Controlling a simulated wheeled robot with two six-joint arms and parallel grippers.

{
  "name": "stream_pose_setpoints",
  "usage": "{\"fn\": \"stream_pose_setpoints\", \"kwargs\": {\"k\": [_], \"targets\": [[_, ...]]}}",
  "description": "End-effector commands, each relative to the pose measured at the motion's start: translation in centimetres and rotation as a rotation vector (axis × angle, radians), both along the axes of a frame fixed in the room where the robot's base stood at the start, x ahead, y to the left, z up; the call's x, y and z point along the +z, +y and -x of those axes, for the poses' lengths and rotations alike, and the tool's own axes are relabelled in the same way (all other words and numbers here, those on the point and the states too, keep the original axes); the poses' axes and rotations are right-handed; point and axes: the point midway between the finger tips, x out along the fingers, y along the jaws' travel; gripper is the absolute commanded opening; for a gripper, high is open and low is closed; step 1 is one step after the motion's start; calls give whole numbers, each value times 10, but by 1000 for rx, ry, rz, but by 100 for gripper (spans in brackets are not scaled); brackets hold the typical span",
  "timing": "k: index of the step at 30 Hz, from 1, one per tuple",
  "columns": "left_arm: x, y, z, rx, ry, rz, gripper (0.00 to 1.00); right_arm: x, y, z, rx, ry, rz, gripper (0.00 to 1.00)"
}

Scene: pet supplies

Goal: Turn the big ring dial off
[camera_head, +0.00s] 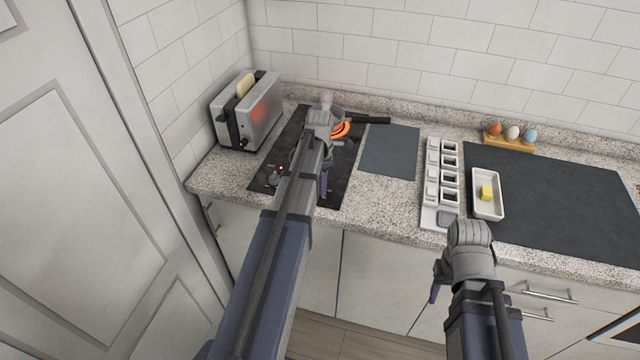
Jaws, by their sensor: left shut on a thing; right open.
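The dark cooktop (343,183) lies on the counter at the left, and its ring (346,130) at the back glows orange. My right gripper (438,286) is open and empty, in front of the counter.
A toaster (245,112) with bread stands left of the cooktop. A grey mat (391,152), a white rack (432,215), a butter dish (488,207) and an egg holder (510,144) are further right.

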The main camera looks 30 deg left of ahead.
Motion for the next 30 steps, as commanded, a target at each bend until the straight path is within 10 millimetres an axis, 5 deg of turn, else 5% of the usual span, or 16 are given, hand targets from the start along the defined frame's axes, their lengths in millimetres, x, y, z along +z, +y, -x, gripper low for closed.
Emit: {"fn": "stream_pose_setpoints", "kwargs": {"k": [25, 26, 30], "targets": [[0, 0, 0, 120, 1, 1, 0, 0, 0, 0, 0, 0, 0, 50], [0, 0, 0, 120, 1, 1, 45, 0, 0, 0, 0, 0, 0, 50], [0, 0, 0, 120, 0, 0, 61, 0, 0, 0, 0, 0, 0, 50]]}}
